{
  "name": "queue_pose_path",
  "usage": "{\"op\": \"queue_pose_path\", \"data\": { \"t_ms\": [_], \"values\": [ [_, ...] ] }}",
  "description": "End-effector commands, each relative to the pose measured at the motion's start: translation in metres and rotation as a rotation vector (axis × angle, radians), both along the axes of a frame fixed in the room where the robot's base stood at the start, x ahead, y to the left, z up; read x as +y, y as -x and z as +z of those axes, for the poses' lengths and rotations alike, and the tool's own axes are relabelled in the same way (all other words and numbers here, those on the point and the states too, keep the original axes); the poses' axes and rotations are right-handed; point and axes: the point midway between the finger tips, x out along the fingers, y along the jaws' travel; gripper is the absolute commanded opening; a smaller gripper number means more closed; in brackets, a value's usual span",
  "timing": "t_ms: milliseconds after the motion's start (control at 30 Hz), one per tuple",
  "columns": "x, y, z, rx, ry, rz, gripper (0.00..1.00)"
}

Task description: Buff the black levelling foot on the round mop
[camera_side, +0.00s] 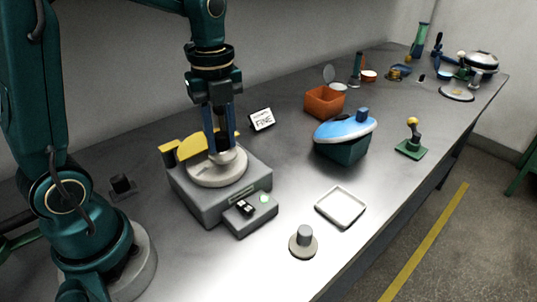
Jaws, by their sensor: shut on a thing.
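The round mop (213,176) is a pale disc on top of a grey machine (190,199) with a yellow guard behind it. My gripper (222,146) points straight down over the mop. Its blue fingers are shut on the black levelling foot (223,141), which shows dark between them. The foot is low over the mop, with a pale round part at its lower end. I cannot tell whether it touches the mop's face.
A switch box (250,217) with a green button juts from the machine's front. A white tray (341,207) and a round pale base with a grey knob (303,242) are to the right. A blue-lidded green bin (342,146) and an orange box (324,103) stand farther back.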

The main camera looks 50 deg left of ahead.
Motion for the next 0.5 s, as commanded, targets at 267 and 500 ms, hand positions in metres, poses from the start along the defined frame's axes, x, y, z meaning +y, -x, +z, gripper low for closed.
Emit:
{"op": "queue_pose_path", "data": {
  "t_ms": [267, 500],
  "values": [
    [0.0, 0.0, -0.016, -0.001, 0.0, 0.0, 0.0],
    [0.0, 0.0, -0.017, 0.0, 0.0, 0.0, 0.0]
  ]
}}
